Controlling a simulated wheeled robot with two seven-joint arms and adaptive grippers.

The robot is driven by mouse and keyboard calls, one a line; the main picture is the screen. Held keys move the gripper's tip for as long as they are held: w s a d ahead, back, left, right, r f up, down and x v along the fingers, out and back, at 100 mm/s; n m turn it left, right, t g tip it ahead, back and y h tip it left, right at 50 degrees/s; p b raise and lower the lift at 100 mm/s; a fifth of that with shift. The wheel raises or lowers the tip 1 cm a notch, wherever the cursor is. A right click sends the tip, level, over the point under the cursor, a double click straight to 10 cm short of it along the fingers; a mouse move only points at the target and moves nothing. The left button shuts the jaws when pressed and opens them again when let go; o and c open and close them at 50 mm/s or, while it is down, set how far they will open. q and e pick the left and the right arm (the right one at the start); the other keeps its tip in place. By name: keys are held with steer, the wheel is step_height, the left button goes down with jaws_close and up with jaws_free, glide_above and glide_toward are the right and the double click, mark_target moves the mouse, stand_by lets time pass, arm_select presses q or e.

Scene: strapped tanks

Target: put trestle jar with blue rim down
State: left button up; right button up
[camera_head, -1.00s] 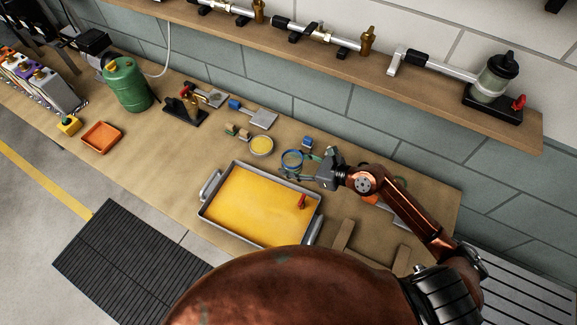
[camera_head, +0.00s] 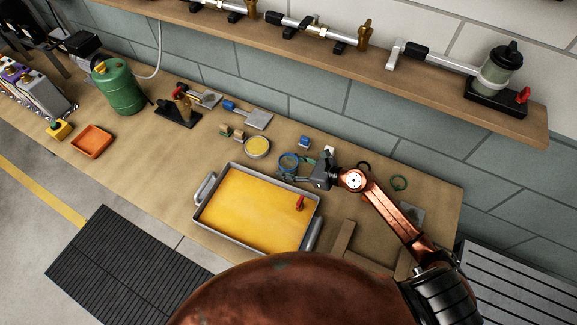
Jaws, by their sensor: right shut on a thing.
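The jar with the blue rim (camera_head: 288,164) shows from above as a small round clear shape just behind the yellow-filled tray. My right gripper (camera_head: 307,167) reaches in from the right and is shut on the jar's right side. The jar is at or close above the bench top; I cannot tell whether its base touches. Part of the jar's right side is hidden by the gripper. My left gripper is not in view.
A grey-rimmed tray (camera_head: 229,239) with yellow contents and a red handle (camera_head: 299,203) stands in front of the jar. A yellow-topped round dish (camera_head: 257,147) is left of it, a blue block (camera_head: 304,142) behind. The wooden bench (camera_head: 165,155) has bare room left.

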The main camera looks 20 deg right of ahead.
steer(key=shift+f, duration=0.15)
steer(key=o, duration=0.9)
steer(key=shift+r, duration=0.2)
steer(key=v, duration=1.2)
